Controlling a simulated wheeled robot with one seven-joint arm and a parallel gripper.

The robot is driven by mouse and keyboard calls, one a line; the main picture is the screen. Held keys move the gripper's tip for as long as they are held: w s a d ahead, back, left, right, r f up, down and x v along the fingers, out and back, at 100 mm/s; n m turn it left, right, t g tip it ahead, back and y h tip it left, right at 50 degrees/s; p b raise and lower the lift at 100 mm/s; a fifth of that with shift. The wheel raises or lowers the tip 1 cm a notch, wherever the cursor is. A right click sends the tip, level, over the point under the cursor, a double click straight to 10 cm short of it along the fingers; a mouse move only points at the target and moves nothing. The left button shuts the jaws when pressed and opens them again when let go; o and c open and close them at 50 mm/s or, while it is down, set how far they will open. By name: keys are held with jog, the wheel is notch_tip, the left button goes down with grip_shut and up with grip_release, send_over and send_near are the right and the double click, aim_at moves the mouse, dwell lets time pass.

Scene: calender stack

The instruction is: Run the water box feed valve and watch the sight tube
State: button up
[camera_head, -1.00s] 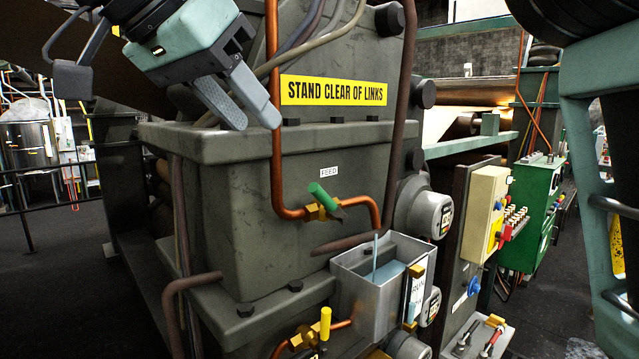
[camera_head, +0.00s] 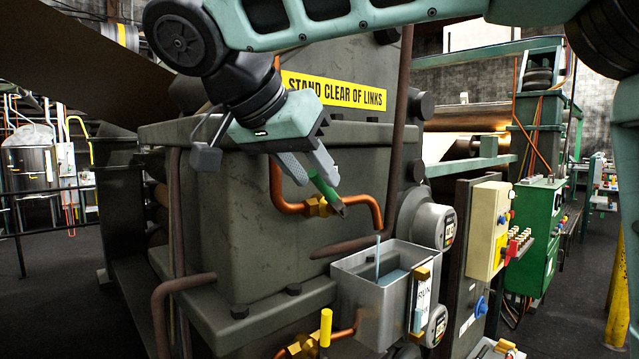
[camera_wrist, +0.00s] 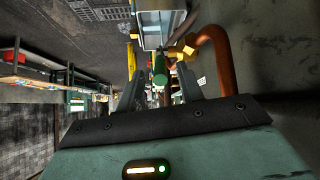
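The feed valve's green handle (camera_head: 328,192) is tilted on a brass body (camera_head: 317,207) in the copper pipe. A thin water stream (camera_head: 377,258) falls from the pipe's end into the grey metal water box (camera_head: 362,297), where bluish water shows. The sight tube (camera_head: 418,318) is on the box's right front beside a partly hidden RUN label; its lower part looks blue. My gripper (camera_head: 306,168) is open at the handle's upper end. In the wrist view the green handle (camera_wrist: 159,70) shows between the two spread fingers (camera_wrist: 159,92); no contact is visible.
A yellow-handled valve (camera_head: 326,328) stands low, left of the box. The copper pipe (camera_head: 276,185) rises close to my gripper. A yellow sign (camera_head: 335,90) reads STAND CLEAR OF LINKS. Round gauges (camera_head: 430,226), a cream control box (camera_head: 487,230) and a green cabinet (camera_head: 540,235) stand to the right.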

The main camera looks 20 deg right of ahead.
jog(key=shift+x, duration=1.5)
jog(key=shift+c, duration=0.4)
grip_shut()
jog(key=shift+d+r, duration=0.1)
jog(key=d+r+y, duration=0.1)
jog(key=y, duration=0.1)
jog(key=d+g+y, duration=0.1)
jog(key=y, duration=0.1)
jog(key=shift+w+r, duration=0.4)
jog(key=shift+w+d+r+m+g+y+p, duration=0.15)
jog(key=shift+d+g+y+p, duration=0.3)
jog(key=shift+y, duration=0.4)
jog(key=shift+w+d+r+m+g+y+p, duration=0.1)
jog(key=shift+w+d+g+y+p, duration=0.1)
jog(key=shift+d+y, duration=0.5)
jog(key=shift+w+d+r+m+g+y+p, duration=0.1)
jog(key=shift+d+g+y+p, duration=0.2)
jog(key=shift+y, duration=0.65)
